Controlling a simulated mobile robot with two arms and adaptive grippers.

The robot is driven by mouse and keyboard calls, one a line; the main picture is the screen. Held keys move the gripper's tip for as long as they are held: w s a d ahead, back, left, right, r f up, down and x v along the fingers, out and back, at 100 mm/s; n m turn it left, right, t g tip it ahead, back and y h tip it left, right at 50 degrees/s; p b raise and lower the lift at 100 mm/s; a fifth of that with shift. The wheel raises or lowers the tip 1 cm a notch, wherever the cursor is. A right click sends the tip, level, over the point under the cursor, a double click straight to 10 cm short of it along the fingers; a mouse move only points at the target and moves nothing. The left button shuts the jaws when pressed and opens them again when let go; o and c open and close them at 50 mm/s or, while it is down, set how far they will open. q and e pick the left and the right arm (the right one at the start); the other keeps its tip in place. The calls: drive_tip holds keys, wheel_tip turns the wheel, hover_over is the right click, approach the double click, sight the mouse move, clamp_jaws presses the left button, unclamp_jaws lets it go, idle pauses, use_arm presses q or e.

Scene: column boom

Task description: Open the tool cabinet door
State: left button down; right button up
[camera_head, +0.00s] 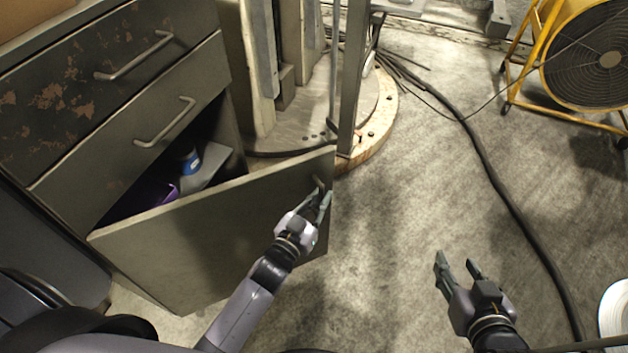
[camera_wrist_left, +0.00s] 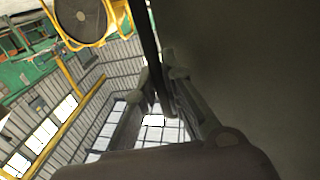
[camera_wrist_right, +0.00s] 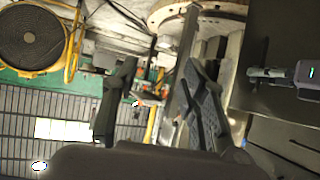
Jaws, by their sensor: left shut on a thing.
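The tool cabinet door (camera_head: 215,235) is a dark grey panel standing ajar at the lower part of the cabinet (camera_head: 60,175). Its free edge swings out toward the middle of the head view. My left gripper (camera_head: 322,200) is at that free edge, shut on the door handle (camera_head: 319,184), which is mostly hidden by the fingers. In the left wrist view the handle (camera_wrist_left: 152,50) runs as a dark bar between the fingers, beside the door face (camera_wrist_left: 250,70). My right gripper (camera_head: 458,262) is open and empty over the floor, right of the door and apart from it.
Two drawers with bar handles (camera_head: 165,122) sit above the opening. Inside are a purple item (camera_head: 150,194) and a blue item (camera_head: 190,162). A column on a round base (camera_head: 378,115) stands behind the door. A black cable (camera_head: 490,175) and a yellow fan (camera_head: 590,55) are at right.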

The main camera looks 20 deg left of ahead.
drive_tip(key=s+d+f+g+h+p, duration=0.1)
drive_tip(key=s+d+f+g+p, duration=0.1)
drive_tip(key=s+g, duration=0.35)
drive_tip(key=s+d+f+g+h+p, duration=0.1)
drive_tip(key=s+d+f+g+p, duration=0.15)
drive_tip(key=s, duration=0.55)
use_arm(q)
drive_tip(key=s+d+m+g+h+p, duration=0.1)
drive_tip(key=s+d+m+g+h, duration=0.1)
drive_tip(key=s, duration=0.7)
drive_tip(key=s+d+m+g+h+p, duration=0.1)
drive_tip(key=s+d+m+g+h, duration=0.1)
drive_tip(key=s, duration=0.8)
drive_tip(key=s+d+m+g+h+p, duration=0.1)
drive_tip(key=s+d+m+g+h, duration=0.1)
drive_tip(key=s+d+h, duration=0.4)
drive_tip(key=shift+s+d+m+p, duration=0.35)
drive_tip(key=shift+s+m, duration=0.45)
drive_tip(key=shift+s, duration=1.1)
use_arm(e)
drive_tip(key=s+x, duration=0.2)
drive_tip(key=x, duration=1.1)
drive_tip(key=shift+s+a+f+g, duration=0.2)
drive_tip(key=shift+f+g, duration=0.2)
drive_tip(key=shift+f, duration=0.15)
use_arm(q)
drive_tip(key=c, duration=2)
unclamp_jaws()
drive_tip(key=shift+o, duration=0.2)
drive_tip(key=shift+a, duration=0.1)
